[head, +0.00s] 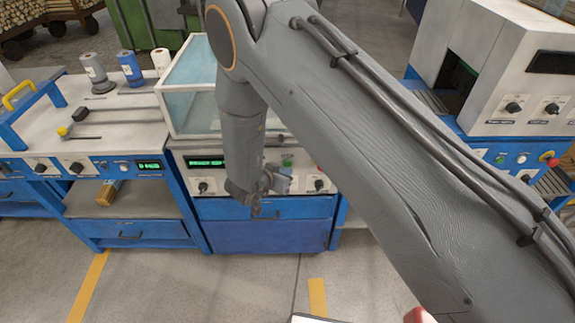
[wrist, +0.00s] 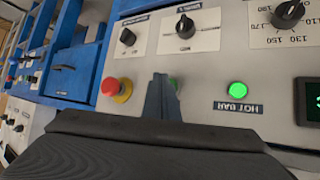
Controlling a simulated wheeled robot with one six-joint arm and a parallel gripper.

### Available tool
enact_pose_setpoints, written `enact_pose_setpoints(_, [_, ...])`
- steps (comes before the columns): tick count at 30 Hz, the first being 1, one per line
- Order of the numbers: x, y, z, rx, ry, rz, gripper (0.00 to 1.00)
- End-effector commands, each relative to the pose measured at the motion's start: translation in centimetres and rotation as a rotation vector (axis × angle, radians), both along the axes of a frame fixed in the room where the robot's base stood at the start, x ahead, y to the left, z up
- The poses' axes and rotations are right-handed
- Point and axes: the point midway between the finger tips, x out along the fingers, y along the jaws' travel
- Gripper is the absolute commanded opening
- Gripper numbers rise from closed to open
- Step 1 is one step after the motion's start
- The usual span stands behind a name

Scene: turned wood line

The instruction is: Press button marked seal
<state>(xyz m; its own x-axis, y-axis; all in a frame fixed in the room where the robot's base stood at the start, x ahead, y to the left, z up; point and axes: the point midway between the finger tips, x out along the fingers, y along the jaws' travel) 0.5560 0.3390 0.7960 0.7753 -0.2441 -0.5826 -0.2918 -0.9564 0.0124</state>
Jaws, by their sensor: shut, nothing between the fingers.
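In the wrist view a light control panel carries a lit green button (wrist: 238,90) with a label that reads HOT BAR upside down. No label reading seal is legible. My gripper is shut and empty, its tips close in front of the panel; I cannot tell whether they touch. In the head view my gripper (head: 276,180) is in front of the middle blue machine's panel (head: 305,184).
A red stop button (wrist: 115,88) on a yellow collar is left of the fingers. Black knobs (wrist: 185,27) line the panel, with a dark display (wrist: 309,94) at right. A clear-sided box (head: 190,95) stands on the middle machine. Other machines flank it; grey floor lies in front.

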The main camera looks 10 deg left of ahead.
Motion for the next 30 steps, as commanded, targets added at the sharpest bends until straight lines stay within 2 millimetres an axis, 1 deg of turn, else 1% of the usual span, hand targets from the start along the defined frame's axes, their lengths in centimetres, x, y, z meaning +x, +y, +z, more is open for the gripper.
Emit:
enact_pose_setpoints(11, [0.02, 0.01, 0.0, 0.0, 0.0, 0.0, 0.0])
enact_pose_setpoints(21, [0.85, 0.21, -0.01, 0.001, 0.0, -0.001, 0.0])
enact_pose_setpoints(30, [0.84, 0.23, 0.01, 0.0, 0.0, 0.0, 0.0])
